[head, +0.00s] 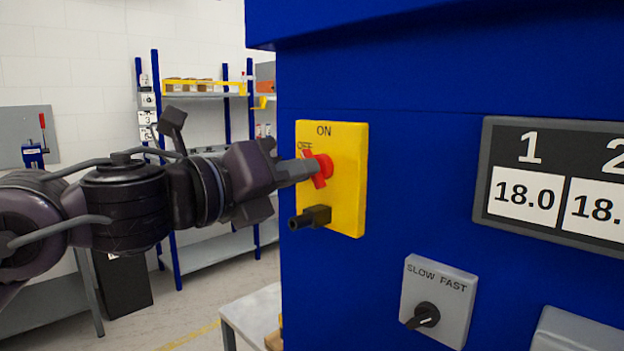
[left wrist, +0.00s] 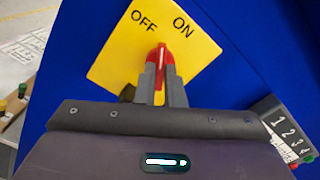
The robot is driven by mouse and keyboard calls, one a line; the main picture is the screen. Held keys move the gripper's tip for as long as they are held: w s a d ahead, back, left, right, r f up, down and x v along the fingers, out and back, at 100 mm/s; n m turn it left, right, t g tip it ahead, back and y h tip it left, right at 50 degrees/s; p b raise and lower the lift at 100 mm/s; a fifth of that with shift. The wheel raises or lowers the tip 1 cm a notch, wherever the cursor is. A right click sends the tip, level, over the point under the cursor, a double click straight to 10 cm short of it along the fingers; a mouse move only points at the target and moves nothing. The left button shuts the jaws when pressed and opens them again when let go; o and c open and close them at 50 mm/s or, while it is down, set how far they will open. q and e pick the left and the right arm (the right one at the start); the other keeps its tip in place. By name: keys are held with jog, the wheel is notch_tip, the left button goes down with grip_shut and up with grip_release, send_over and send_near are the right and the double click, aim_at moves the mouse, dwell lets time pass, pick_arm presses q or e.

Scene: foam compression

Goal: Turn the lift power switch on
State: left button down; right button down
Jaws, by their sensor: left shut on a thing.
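The lift power switch is a red knob (head: 325,168) on a yellow plate (head: 348,200) marked ON and OFF, fixed to the blue cabinet (head: 420,90). My left gripper (head: 312,170) reaches in from the left and is shut on the red knob. In the left wrist view the red knob (left wrist: 160,62) sits between the two grey fingers of the left gripper (left wrist: 161,80). Its white mark points up, between the OFF and ON labels on the yellow plate (left wrist: 120,65). The fingers hide part of the knob. My right gripper is not in view.
A black fitting (head: 310,218) sticks out at the plate's lower left. A grey SLOW FAST switch box (head: 440,300) and a display panel reading 18.0 (head: 545,225) are on the cabinet to the right. A shelf rack (head: 205,95) stands behind on the left.

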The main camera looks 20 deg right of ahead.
pick_arm(q)
jog(key=shift+f+m, duration=0.1)
jog(key=shift+m, duration=0.4)
jog(key=shift+f+m+b, duration=0.1)
jog(key=shift+m+b, duration=0.95)
jog(key=shift+m, duration=0.15)
jog(key=m+b, duration=0.1)
jog(key=m, duration=0.2)
jog(key=shift+m+b, duration=0.3)
jog(key=shift+b, duration=0.05)
jog(key=c, duration=0.8)
grip_release()
jog(key=shift+r, duration=0.2)
jog(key=shift+o, duration=0.2)
